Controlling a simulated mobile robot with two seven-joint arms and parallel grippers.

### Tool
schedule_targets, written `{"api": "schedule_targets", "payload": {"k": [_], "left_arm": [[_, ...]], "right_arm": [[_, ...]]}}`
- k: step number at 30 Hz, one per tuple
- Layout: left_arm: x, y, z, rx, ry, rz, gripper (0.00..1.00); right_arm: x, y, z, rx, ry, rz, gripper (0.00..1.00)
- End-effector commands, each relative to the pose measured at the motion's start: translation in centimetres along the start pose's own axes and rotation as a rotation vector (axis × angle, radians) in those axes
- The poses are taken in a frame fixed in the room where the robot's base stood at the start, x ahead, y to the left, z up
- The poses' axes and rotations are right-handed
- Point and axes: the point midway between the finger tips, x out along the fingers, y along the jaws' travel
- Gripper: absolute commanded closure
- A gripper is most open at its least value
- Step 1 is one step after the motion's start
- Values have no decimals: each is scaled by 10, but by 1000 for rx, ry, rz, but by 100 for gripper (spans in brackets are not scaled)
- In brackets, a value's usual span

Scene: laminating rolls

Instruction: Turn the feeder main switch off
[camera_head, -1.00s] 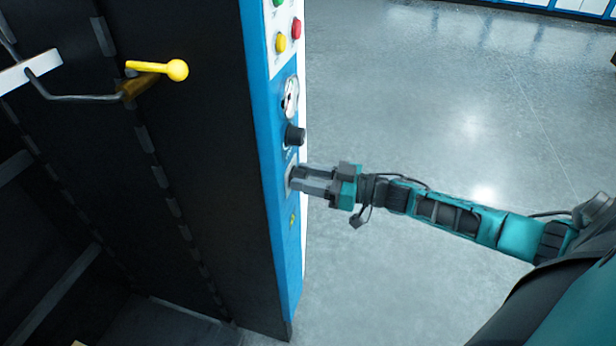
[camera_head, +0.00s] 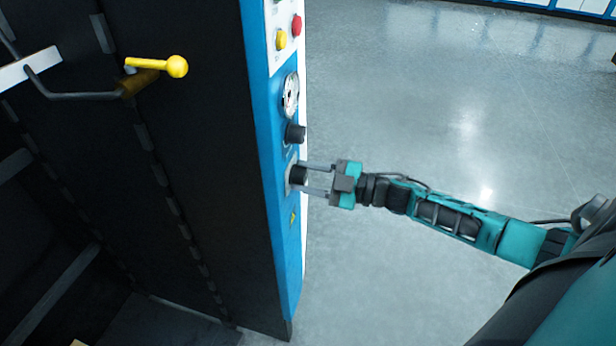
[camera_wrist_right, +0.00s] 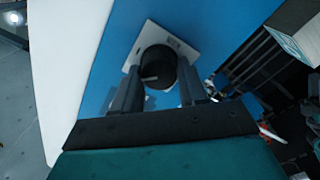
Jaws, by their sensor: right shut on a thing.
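The feeder main switch is a black round knob (camera_head: 298,175) on a pale square plate (camera_wrist_right: 187,50), on the blue front of the cabinet in the head view. In the right wrist view the knob (camera_wrist_right: 156,67) has a short light mark near its lower edge. My right gripper (camera_head: 304,178) is shut on the knob, one finger above and one below it in the head view. In the wrist view the gripper (camera_wrist_right: 158,90) has its fingers on either side of the knob. The plate's lettering is too small to read. My left gripper is not in view.
Above the switch on the blue panel (camera_head: 276,240) are another black knob (camera_head: 295,134), a round gauge (camera_head: 290,95), and yellow (camera_head: 281,40) and red (camera_head: 297,26) buttons. A yellow-ended lever (camera_head: 177,67) sticks out at left. The grey floor at right is open.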

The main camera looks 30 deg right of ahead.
Motion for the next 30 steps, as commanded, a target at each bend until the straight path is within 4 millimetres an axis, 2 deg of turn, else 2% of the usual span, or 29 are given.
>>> {"api": "schedule_targets", "payload": {"k": [18,30], "left_arm": [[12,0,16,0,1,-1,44],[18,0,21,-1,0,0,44]], "right_arm": [[0,-4,2,-568,1,0,88],[0,-4,2,-794,0,0,88]]}}
